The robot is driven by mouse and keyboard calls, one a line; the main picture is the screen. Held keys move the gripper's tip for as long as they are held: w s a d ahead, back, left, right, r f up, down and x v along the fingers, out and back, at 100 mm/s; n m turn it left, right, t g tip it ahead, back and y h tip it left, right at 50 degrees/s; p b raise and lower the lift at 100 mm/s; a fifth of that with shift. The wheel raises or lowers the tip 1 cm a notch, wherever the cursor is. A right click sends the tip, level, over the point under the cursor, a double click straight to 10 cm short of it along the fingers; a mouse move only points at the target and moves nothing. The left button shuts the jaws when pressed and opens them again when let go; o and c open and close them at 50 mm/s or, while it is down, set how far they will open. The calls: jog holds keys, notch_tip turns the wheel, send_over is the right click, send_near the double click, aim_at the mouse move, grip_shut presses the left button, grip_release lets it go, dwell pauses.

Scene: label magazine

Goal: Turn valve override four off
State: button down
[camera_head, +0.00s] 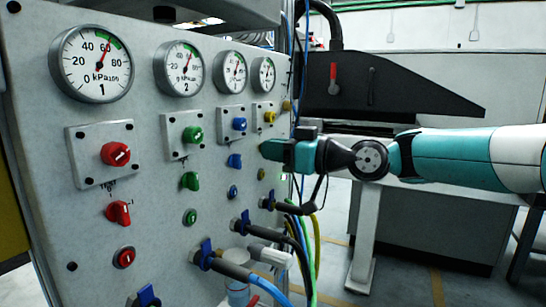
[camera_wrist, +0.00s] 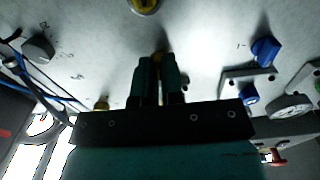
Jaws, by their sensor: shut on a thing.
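The valve override four is a yellow knob in the fourth column of the grey panel. It is mostly hidden by my gripper in the head view; a thin yellow strip of it (camera_wrist: 158,55) shows between the fingers in the wrist view. My gripper (camera_head: 265,149) reaches in from the right, its tip at the panel. In the wrist view my gripper (camera_wrist: 160,70) has its dark green fingers close together, shut on this knob. Which way the knob points cannot be told.
The panel (camera_head: 55,215) carries several gauges, with red (camera_head: 118,212), green (camera_head: 190,181) and blue (camera_head: 235,160) override knobs in the other columns. A yellow knob (camera_head: 269,116) sits on a plate just above my gripper. Hoses (camera_head: 303,235) hang below. Open floor lies right of the panel.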

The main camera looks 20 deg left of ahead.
jog(key=shift+f, duration=0.15)
dwell(0.3)
jog(key=c, duration=1.2)
grip_release()
jog(key=shift+d, duration=0.1)
jog(key=shift+c, duration=0.2)
jog(key=s+d+p, duration=0.1)
jog(key=d, duration=1.6)
jog(key=shift+s+p, duration=0.15)
jog(key=shift+p, duration=0.15)
jog(key=shift+d, duration=0.1)
